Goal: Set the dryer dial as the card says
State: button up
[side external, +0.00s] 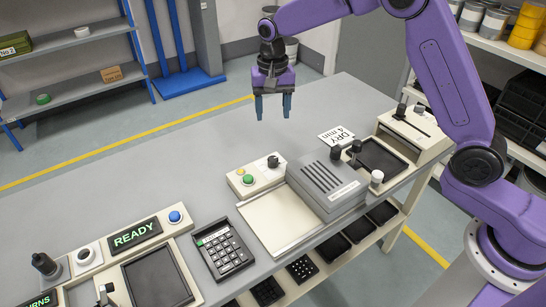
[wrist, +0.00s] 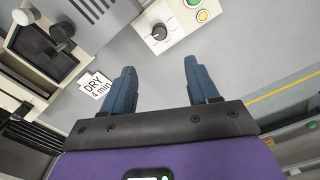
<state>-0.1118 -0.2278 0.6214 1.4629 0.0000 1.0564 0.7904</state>
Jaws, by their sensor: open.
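The card (side external: 337,136) lies on the table behind the slotted grey box and reads "DRY 4 min"; the wrist view also shows this card (wrist: 94,84). The black dial (side external: 273,161) sits on a cream control box beside a green and a yellow button. In the wrist view the dial (wrist: 159,32) has a white pointer mark and a marked scale around it; the scale's figures are too small to read. My gripper (side external: 273,108) is open and empty, raised above the table beyond the dial box. Its two blue fingers (wrist: 158,72) point toward the dial, apart from it.
The slotted grey box (side external: 327,185) and a cream tray (side external: 280,222) stand in front of the dial box. Upright black knobs (side external: 355,148) rise on the right. A READY sign (side external: 135,234) and a calculator (side external: 218,249) are at left. The far tabletop is clear.

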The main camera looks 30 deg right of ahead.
aim_at(273, 159)
notch_tip(273, 159, down, 16)
jog(key=shift+f, duration=0.15)
dwell(0.3)
jog(key=c, duration=1)
